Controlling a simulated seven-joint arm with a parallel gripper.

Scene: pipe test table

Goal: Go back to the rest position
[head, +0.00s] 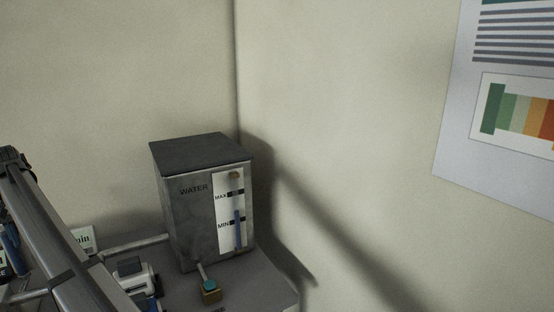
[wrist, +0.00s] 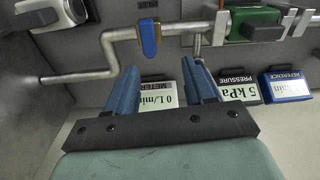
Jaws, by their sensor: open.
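My gripper (wrist: 160,68) shows in the wrist view with its two blue fingers apart. The space between the fingers looks empty. Past the fingers, partly covered by them, is a flow meter display (wrist: 158,94) reading 0 L/min. A pipe (wrist: 80,77) with a blue valve handle (wrist: 149,38) runs just beyond the fingertips. I cannot tell how far the fingertips are from the pipe. I do not make out my gripper in the head view.
A grey water tank (head: 188,222) stands on the table's corner against the walls, a small valve (head: 210,288) at its foot. A pressure display (wrist: 238,86) and a reference display (wrist: 287,85) sit at right in the wrist view. A poster (head: 452,150) hangs on the right wall.

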